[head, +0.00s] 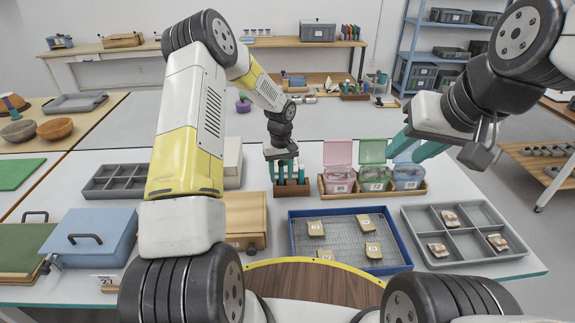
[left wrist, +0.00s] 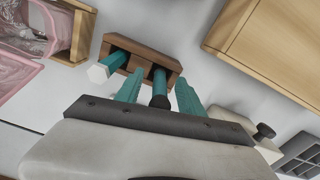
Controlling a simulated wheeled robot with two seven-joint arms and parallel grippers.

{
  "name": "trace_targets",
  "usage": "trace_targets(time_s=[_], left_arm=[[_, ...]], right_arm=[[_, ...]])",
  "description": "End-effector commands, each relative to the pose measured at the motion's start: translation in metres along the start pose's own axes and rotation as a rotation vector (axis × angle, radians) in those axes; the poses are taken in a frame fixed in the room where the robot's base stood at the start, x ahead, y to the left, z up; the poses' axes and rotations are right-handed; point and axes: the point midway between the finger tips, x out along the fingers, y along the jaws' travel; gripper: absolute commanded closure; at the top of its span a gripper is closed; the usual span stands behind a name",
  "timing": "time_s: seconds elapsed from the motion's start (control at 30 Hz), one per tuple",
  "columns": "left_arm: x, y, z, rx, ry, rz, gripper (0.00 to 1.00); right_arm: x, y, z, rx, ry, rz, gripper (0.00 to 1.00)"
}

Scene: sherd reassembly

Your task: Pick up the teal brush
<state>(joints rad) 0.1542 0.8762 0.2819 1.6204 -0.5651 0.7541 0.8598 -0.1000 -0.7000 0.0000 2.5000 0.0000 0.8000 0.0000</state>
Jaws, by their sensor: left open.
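A small brown wooden rack (head: 291,190) stands on the white table and holds upright teal-handled tools. In the left wrist view, one teal handle (left wrist: 112,61) has a white six-sided end, and another teal handle (left wrist: 159,78) has a dark round end. I cannot tell which is the brush, as the lower ends are hidden in the rack (left wrist: 140,52). My left gripper (head: 285,168) is open above the rack, its teal fingers (left wrist: 159,84) on either side of the dark-ended handle, with no clear contact. My right gripper (head: 416,146) is open and empty, raised at the right.
A wooden tray (head: 374,192) with pink, green and blue lidded bins stands right of the rack. A wooden box (head: 245,214) is at its left. A blue-rimmed tray (head: 350,268) with sherds and a grey compartment tray (head: 465,232) lie in front.

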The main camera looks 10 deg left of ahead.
Motion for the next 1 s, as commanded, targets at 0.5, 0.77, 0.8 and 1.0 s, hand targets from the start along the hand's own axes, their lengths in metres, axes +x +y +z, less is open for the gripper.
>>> trace_targets(time_s=[0.5,0.77,0.8,1.0], left_arm=[[0.007,0.0,0.0,0.0,0.001,0.001,1.0],[0.007,0.0,0.0,0.0,0.001,0.001,1.0],[0.007,0.0,-0.001,0.0,0.001,0.001,1.0],[-0.015,0.0,-0.001,0.0,0.005,0.001,1.0]], right_arm=[[0.0,0.0,0.0,0.0,0.0,0.0,0.64],[0.0,0.0,0.0,0.0,0.0,0.0,0.64],[0.0,0.0,0.0,0.0,0.0,0.0,0.64],[0.0,0.0,0.0,0.0,0.0,0.0,0.64]])
